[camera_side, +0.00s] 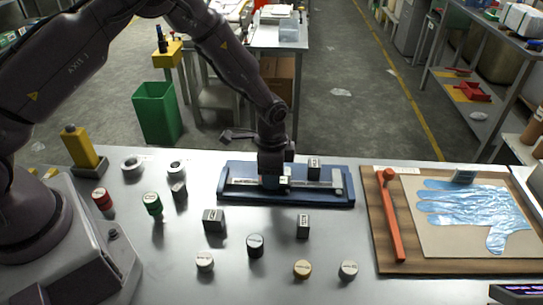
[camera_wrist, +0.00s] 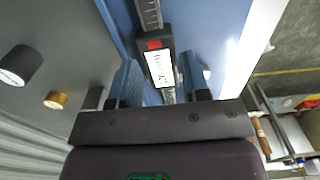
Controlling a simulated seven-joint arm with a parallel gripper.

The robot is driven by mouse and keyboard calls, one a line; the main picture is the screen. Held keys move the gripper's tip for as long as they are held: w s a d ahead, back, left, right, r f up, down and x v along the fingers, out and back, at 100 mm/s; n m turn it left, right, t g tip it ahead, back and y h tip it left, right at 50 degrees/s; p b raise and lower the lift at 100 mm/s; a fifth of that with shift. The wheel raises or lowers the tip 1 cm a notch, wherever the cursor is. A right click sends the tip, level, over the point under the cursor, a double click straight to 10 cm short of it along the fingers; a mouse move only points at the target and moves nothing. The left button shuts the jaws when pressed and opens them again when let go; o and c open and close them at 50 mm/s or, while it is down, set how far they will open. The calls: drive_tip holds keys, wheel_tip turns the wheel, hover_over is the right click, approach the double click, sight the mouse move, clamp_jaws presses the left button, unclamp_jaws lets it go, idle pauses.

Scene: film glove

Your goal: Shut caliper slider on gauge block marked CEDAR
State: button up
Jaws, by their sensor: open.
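A steel caliper (camera_side: 318,186) lies in a blue tray (camera_side: 340,200) at the middle of the bench. Its slider, with a pale display and a red button, shows in the wrist view (camera_wrist: 157,62). My gripper (camera_side: 271,183) is down at the slider, and in the wrist view its open fingers (camera_wrist: 160,80) stand on either side of it. Whether they touch it is unclear. A dark labelled block (camera_side: 314,168) stands at the caliper, right of my gripper. Other dark labelled blocks stand in front (camera_side: 303,226), front left (camera_side: 213,221) and left (camera_side: 179,190). I cannot read CEDAR on any.
A wooden board (camera_side: 440,265) at the right holds a blue film glove (camera_side: 475,208) and an orange-handled tool (camera_side: 392,220). Bare bench lies between tray and board.

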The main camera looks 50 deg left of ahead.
sight(306, 184)
drive_tip(key=shift+f, duration=0.75)
drive_tip(key=c, duration=0.6)
drive_tip(key=shift+w+d, duration=0.35)
drive_tip(key=shift+w+d, duration=2.45)
drive_tip(key=shift+w, duration=0.05)
drive_tip(key=o, duration=1)
